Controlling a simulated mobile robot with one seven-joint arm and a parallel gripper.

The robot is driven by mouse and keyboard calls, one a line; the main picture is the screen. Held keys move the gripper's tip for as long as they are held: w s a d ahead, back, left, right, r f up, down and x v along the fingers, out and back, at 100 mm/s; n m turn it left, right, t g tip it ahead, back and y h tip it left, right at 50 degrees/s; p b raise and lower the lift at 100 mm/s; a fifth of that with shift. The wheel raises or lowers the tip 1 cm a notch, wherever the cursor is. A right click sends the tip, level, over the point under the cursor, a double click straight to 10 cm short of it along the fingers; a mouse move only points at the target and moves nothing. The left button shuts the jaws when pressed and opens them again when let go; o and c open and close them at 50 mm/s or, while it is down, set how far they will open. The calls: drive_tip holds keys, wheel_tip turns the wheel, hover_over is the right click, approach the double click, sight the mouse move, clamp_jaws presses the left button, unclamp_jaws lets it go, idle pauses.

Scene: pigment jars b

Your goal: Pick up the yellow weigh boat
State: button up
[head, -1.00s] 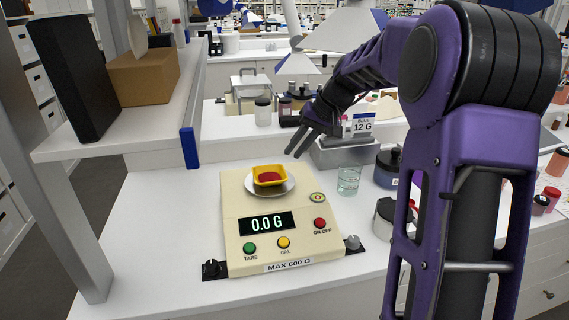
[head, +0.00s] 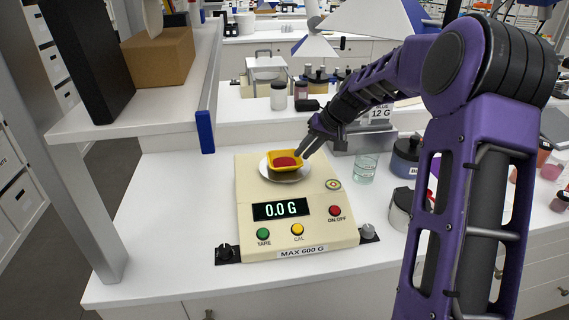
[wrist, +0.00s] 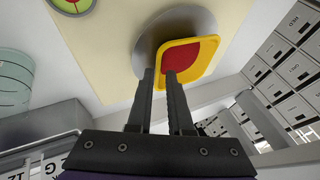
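The yellow weigh boat (head: 285,161) holds red powder (head: 286,162) and sits at the round pan (head: 263,171) of the cream scale (head: 247,188). The display (head: 281,210) reads 0.0 G. My gripper (head: 302,153) is at the boat's right rim in the head view. In the wrist view, the two fingertips of my gripper (wrist: 160,72) lie over one edge of the boat (wrist: 183,87), with a narrow gap between them and yellow wall showing in it. The fingers look partly open. I cannot tell whether they touch the wall. The fingers hide part of that edge.
A glass beaker (head: 365,168) stands right of the scale, with a dark-lidded jar (head: 405,158) and a metal pot (head: 400,208) beyond it. A grey device marked 12 G (head: 380,113) is behind. A shelf with a blue end (head: 205,132) overhangs at left.

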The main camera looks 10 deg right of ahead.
drive_tip(key=shift+x, duration=1)
clamp_jaws()
idle(0.7)
